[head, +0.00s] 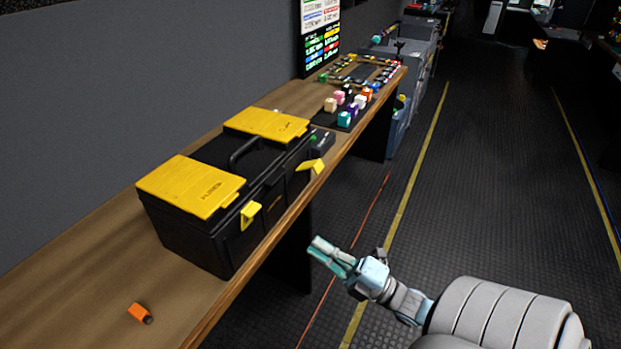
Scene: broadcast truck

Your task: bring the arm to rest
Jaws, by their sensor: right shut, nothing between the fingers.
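My right arm (510,315) comes in from the lower right, with its grey links low in the head view. My right gripper (318,248) is shut and empty. It points to the upper left, over the floor just off the bench's front edge, and touches nothing. My left gripper does not show.
A wooden bench (70,290) runs along the left wall. It bears a black toolbox (215,245) with yellow lids, a small orange piece (138,312), a dark mat with several coloured cubes (345,119), and a screen (320,35). The dark floor aisle (490,170) is clear.

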